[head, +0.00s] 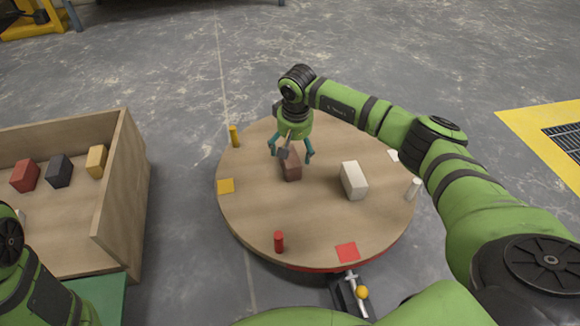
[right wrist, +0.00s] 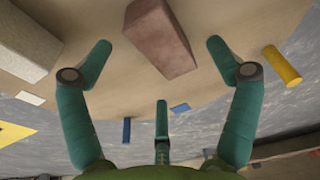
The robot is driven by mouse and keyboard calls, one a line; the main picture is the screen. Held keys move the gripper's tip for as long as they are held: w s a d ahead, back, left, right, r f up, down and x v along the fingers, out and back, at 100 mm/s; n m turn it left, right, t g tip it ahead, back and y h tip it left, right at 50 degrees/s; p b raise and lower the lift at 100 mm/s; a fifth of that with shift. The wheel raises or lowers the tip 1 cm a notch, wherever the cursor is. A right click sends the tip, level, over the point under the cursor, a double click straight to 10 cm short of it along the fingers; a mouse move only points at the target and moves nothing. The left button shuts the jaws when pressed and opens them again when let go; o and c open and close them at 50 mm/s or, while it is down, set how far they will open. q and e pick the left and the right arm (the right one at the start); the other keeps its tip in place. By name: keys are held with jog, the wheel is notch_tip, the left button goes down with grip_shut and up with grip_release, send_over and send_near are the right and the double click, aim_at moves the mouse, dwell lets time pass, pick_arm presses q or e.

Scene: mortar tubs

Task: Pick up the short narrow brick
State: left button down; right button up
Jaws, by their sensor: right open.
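A reddish-brown brick (head: 291,170) lies on the round wooden turntable (head: 325,235), left of a larger off-white brick (head: 354,180). My right gripper (head: 291,153) is over the brown brick, pointing down, fingers spread and empty. In the right wrist view the brown brick (right wrist: 158,38) lies between and beyond the open fingertips, and the off-white brick (right wrist: 22,45) is at the upper left. Part of the brown brick is hidden by a finger in the head view. My left arm shows at the lower left edge; its gripper is out of view.
A wooden box (head: 122,190) on the left holds a red brick (head: 25,175), a black brick (head: 59,170) and a yellow brick (head: 96,161). A yellow peg (head: 234,136), a red peg (head: 279,242) and a white peg (head: 413,188) stand near the turntable's rim.

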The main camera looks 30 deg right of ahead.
aim_at(293, 155)
jog(key=f+b, duration=0.3)
jog(key=f, duration=0.1)
jog(key=shift+w+d, duration=0.25)
jog(key=shift+w, duration=0.05)
jog(key=shift+w+f+b, duration=0.1)
jog(key=shift+f+b, duration=0.25)
jog(key=shift+r, duration=0.1)
jog(key=shift+f, duration=0.25)
jog(key=c, duration=1.6)
